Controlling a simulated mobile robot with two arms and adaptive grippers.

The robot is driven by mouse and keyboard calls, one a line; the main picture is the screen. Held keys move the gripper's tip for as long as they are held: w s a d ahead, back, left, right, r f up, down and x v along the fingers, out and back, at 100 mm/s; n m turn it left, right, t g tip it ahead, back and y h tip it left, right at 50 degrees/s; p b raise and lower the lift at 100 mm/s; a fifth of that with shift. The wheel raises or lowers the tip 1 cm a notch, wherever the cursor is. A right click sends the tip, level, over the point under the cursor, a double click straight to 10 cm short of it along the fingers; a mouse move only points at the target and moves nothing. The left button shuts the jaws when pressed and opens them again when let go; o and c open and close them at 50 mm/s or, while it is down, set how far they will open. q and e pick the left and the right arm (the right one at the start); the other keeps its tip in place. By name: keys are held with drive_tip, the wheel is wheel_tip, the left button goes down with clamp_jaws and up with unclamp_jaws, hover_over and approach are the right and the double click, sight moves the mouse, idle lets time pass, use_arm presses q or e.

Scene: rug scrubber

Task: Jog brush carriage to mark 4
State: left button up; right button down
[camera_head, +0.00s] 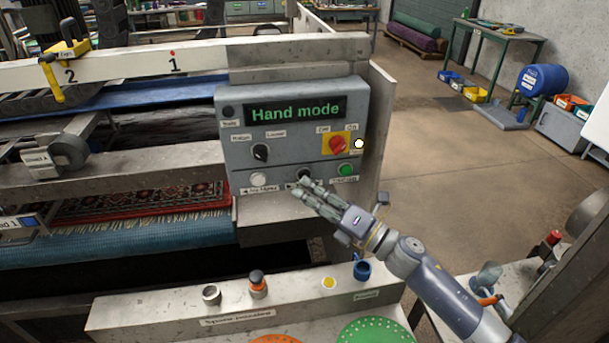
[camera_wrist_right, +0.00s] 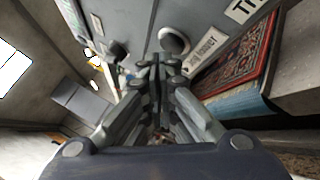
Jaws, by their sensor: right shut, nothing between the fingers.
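The grey control panel (camera_head: 225,125) carries a display (camera_head: 297,110) reading "Hand mode". In the right wrist view, the shut fingertips (camera_wrist_right: 158,62) appear just below the pale button (camera_wrist_right: 174,40). Mark 4 is out of view. My left gripper is not in view.
A patterned rug (camera_head: 150,197) lies in the machine. A front ledge (camera_head: 130,312) holds small parts, including a blue cup (camera_head: 362,270). Open floor (camera_head: 440,140) lies right.

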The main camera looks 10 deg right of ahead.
drive_tip(key=shift+s, duration=0.3)
drive_tip(key=s, duration=0.5)
idle(0.4)
idle(1.0)
